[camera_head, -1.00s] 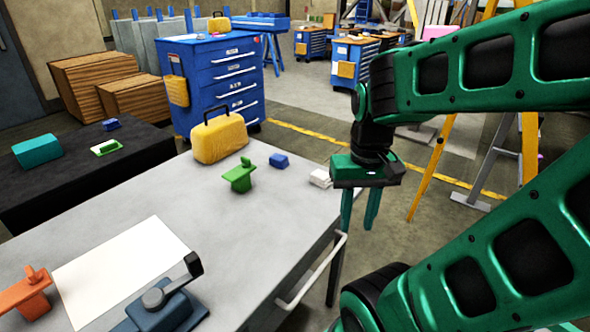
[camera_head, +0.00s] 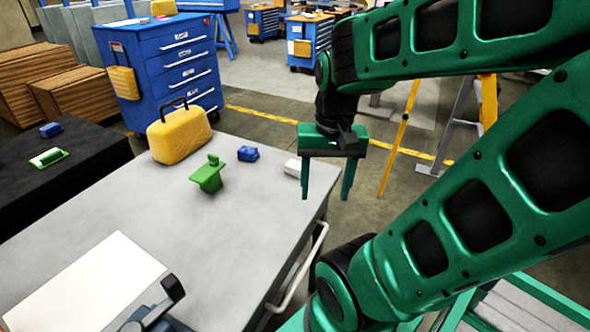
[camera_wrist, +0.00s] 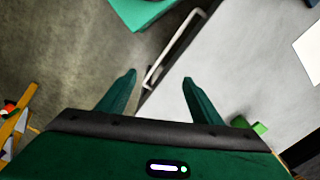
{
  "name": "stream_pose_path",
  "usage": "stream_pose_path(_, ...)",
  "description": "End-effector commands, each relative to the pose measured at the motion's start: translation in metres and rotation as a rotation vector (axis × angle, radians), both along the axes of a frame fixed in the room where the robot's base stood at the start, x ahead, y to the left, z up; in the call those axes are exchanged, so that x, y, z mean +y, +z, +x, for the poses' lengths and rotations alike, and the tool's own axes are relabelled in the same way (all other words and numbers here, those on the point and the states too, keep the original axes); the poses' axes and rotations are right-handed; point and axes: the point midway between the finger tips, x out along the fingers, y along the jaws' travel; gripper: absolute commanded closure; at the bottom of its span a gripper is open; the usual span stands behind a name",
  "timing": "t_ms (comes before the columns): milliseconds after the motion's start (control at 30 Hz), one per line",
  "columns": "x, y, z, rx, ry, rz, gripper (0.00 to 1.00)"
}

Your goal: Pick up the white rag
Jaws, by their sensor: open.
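The white rag (camera_head: 292,167) is a small folded white piece on the grey table (camera_head: 262,205), close to its right edge. My gripper's left finger stands just right of it in the head view and may cover part of it. My gripper (camera_head: 326,196) is open and empty, with its fingers pointing down beside the table's right edge. In the wrist view my gripper (camera_wrist: 159,79) shows both fingers apart with nothing between them, over the table edge and floor. The rag does not show there.
A blue folded piece (camera_head: 248,154), a green tool (camera_head: 208,174), a yellow case (camera_head: 180,136) and a white sheet (camera_head: 88,285) lie on the table. A handle rail (camera_head: 300,268) runs along the table's right side. A yellow-legged ladder (camera_head: 398,140) stands behind my gripper.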

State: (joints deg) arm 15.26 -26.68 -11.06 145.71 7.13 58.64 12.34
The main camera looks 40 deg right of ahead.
Motion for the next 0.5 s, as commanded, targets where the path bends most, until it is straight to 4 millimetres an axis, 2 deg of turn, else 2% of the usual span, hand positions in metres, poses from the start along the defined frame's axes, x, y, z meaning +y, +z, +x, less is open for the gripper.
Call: stream_pose_path(500, -0.055, -0.006, 0.093, -0.106, -0.92, 0.097, 0.41)
